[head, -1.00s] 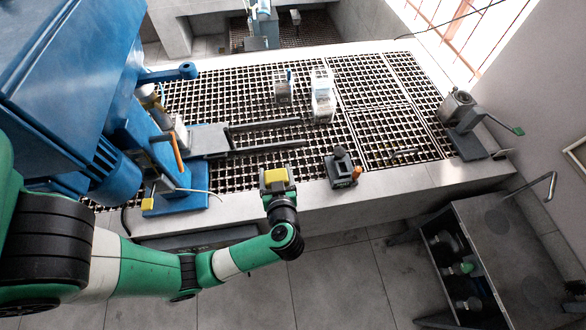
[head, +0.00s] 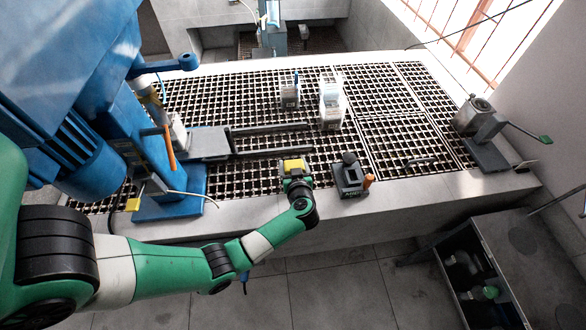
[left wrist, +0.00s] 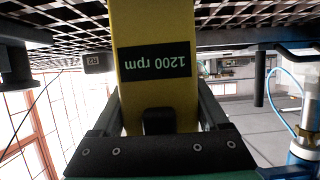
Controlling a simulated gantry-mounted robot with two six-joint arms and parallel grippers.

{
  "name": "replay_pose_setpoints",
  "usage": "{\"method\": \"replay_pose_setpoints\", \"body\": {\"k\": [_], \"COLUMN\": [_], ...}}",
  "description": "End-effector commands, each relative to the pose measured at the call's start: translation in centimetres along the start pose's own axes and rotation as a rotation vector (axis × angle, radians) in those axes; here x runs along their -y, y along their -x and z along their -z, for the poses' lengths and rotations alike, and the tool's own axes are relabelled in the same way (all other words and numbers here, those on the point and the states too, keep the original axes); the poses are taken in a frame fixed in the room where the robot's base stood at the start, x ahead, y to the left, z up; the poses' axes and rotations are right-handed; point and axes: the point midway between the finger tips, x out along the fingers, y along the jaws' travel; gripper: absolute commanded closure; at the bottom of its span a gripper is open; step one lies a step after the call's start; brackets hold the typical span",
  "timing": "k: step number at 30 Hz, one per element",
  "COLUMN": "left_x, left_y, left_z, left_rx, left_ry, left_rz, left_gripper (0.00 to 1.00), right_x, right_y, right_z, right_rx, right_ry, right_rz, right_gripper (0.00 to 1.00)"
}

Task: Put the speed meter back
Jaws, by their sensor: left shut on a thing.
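The yellow speed meter (head: 293,164) is held in my left gripper (head: 296,180), above the front edge of the grated bench. The left wrist view shows the speed meter (left wrist: 157,90) close up between the fingers of the left gripper (left wrist: 160,115), its dark display reading "1200 rpm" upside down. My left gripper is shut on it. I cannot tell which spot is the meter's place. My right gripper is not in view.
A dark grey unit (head: 350,178) with a knob stands just right of the meter. White containers (head: 330,103) stand farther back on the grating (head: 385,128). The blue machine (head: 70,100) rises at left; a grey clamp-like device (head: 486,146) with a green-tipped lever is at right.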

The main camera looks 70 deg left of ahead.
Motion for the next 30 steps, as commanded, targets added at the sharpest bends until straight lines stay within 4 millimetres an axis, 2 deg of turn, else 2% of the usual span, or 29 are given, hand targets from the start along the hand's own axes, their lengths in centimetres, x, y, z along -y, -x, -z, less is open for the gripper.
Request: {"method": "replay_pose_setpoints", "body": {"k": [10, 11, 14, 23, 26, 30], "left_x": [-0.1, 0.0, 0.0, 0.0, -0.1, -0.1], "left_y": [-0.1, -0.1, -0.1, 0.0, 1.3, 4.5], "left_z": [-0.3, -0.4, -0.4, -0.1, 0.1, 0.3], "left_rx": [-0.002, -0.001, -0.001, -0.002, -0.001, -0.002], "left_ry": [-0.001, -0.001, 0.0, 0.002, -0.002, -0.003], "left_rz": [-0.001, -0.001, -0.001, -0.001, -0.004, -0.006], "left_gripper": [0.99, 0.19, 0.01, 0.0, 0.0, 0.0], "right_x": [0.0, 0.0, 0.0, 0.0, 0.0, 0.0], "right_y": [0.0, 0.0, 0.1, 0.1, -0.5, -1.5], "right_z": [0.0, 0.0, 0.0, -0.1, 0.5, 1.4], "right_rx": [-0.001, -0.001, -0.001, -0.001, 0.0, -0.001], "right_ry": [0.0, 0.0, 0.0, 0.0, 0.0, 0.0], "right_rz": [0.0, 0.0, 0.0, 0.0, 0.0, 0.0], "right_gripper": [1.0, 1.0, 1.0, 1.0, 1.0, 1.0]}}
